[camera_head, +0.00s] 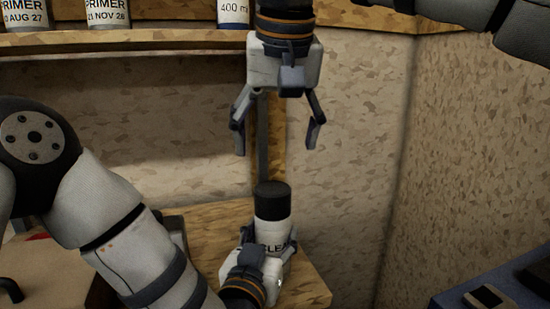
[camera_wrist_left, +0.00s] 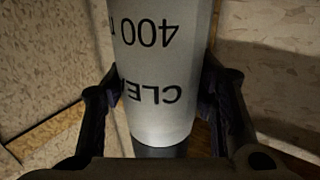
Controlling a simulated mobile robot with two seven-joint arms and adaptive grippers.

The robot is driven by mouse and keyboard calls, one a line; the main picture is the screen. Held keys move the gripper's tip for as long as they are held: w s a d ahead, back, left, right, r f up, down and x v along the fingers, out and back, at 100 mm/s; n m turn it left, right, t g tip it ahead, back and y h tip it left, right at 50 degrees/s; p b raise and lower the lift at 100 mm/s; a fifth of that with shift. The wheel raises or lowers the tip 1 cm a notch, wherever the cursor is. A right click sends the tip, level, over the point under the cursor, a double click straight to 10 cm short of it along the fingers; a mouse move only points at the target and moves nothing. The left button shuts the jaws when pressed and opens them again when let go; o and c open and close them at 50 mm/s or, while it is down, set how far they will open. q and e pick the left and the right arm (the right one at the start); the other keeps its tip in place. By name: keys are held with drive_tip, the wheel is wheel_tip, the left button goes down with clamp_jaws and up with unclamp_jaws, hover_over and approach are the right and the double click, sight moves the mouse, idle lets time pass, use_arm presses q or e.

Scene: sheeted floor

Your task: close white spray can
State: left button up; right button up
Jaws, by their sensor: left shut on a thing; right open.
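The white spray can (camera_head: 272,229) stands upright in the head view, with a black cap (camera_head: 273,194) on its top. I see no gap between cap and can. My left gripper (camera_head: 268,247) is shut around the can's body. In the left wrist view the can (camera_wrist_left: 165,70) sits between the two fingers, its print upside down, with the dark cap (camera_wrist_left: 160,152) at the lower edge. My right gripper (camera_head: 275,140) is open and empty, pointing down above the cap and apart from it. The can's base is hidden behind the left gripper.
A wooden shelf (camera_head: 150,37) with primer cans (camera_head: 106,14) and another can (camera_head: 233,12) runs along the top. A wooden surface (camera_head: 308,286) lies around the left gripper. A red item (camera_head: 38,237) lies at lower left. A blue case (camera_head: 490,285) is at lower right.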

idle(0.3)
use_arm(q)
drive_tip(key=o, duration=1.7)
drive_tip(key=shift+o, duration=0.2)
drive_tip(key=v, duration=1.2)
